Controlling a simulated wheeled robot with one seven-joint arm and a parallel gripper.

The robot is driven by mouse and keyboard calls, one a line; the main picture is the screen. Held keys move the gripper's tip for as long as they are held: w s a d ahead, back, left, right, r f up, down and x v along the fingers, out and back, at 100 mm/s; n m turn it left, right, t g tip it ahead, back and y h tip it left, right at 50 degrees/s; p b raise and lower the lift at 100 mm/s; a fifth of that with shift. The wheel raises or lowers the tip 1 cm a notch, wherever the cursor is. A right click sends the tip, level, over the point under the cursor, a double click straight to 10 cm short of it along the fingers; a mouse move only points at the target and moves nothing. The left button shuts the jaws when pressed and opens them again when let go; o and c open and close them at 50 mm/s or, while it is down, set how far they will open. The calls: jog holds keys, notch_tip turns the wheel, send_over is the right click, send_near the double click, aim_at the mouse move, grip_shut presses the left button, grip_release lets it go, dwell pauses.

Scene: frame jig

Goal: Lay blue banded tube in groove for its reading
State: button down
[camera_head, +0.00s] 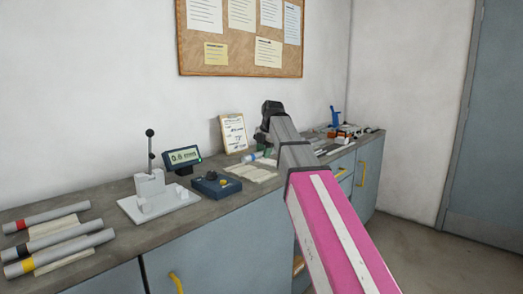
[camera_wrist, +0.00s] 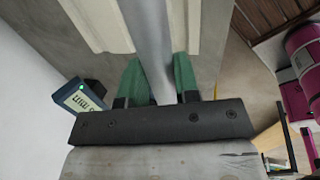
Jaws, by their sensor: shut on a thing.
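The blue banded tube (camera_head: 260,155) is grey with a blue band and sits at the cream holder (camera_head: 251,173), beyond the control box. My gripper (camera_wrist: 158,78) has green fingers on both sides of the grey tube (camera_wrist: 147,30) and is shut on it. In the head view my arm partly hides the tube and gripper. I cannot tell whether the tube still touches the holder. The blue band does not show in the wrist view. The pale grey jig (camera_head: 154,192), with a block and an upright ball-topped lever, stands left of the gripper; nothing is seen lying in it.
Tubes with red, black and yellow bands (camera_head: 60,253) lie at the counter's left end. A lit display (camera_head: 182,157) and a blue control box (camera_head: 216,185) stand between jig and gripper. A clipboard (camera_head: 233,133) leans on the wall. Small tools (camera_head: 345,130) clutter the right end.

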aim_at(262, 177)
jog(key=shift+f, duration=4.1)
jog(key=shift+s+f, duration=0.1)
jog(key=c, duration=0.8)
grip_release()
jog(key=shift+s+d+f, duration=0.1)
jog(key=shift+s, duration=0.1)
jog(key=shift+c, duration=0.8)
jog(key=shift+o, duration=0.8)
jog(key=shift+d+r, duration=0.1)
jog(key=shift+r, duration=0.3)
jog(key=v, duration=1)
jog(key=shift+r, duration=0.3)
